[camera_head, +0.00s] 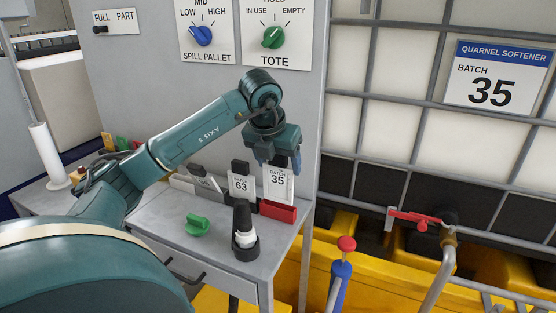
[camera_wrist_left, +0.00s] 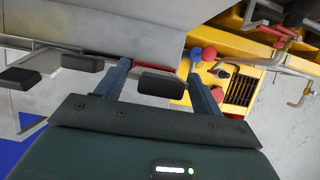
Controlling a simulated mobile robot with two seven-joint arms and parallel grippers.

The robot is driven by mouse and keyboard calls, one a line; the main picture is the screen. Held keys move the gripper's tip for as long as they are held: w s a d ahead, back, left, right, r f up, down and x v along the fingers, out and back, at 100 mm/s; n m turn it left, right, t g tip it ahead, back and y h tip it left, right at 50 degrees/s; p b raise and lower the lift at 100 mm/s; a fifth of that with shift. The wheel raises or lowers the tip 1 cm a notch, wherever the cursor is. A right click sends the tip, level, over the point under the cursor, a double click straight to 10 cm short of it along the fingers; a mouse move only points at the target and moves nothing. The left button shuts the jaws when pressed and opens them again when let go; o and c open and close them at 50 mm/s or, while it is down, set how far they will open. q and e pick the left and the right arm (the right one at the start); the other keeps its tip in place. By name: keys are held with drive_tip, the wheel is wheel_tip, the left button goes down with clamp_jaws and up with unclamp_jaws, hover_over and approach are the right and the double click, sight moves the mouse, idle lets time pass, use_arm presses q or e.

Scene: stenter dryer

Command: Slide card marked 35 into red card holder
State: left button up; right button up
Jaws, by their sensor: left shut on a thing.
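The white card marked 35 (camera_head: 277,183) is upright at the right end of the grey bench. The red card holder (camera_head: 278,210) is right below it, and the card's lower edge meets the holder's top in the head view. I cannot tell how deep it sits in the slot. My left gripper (camera_head: 279,160) points down and is shut on the card's black top grip, which shows between the fingers in the left wrist view (camera_wrist_left: 161,83). A red strip of the holder (camera_wrist_left: 150,66) shows behind that grip. My right gripper is not in view.
A card marked 63 (camera_head: 240,184) with a black grip stands just left. More cards (camera_head: 190,182) stand farther left. A green handle (camera_head: 198,224) and a black-and-white upright object (camera_head: 244,232) are in front. The control panel (camera_head: 215,110) rises behind. A tote (camera_head: 400,110) stands right.

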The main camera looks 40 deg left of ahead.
sight(277, 178)
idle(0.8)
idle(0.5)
use_arm(q)
drive_tip(key=shift+f+b, duration=0.35)
drive_tip(key=shift+f, duration=0.15)
drive_tip(key=shift+f, duration=0.1)
drive_tip(key=shift+f+b, duration=1.35)
drive_tip(key=shift+f, duration=0.2)
drive_tip(key=shift+f, duration=0.35)
drive_tip(key=shift+b, duration=0.3)
drive_tip(key=o, duration=1)
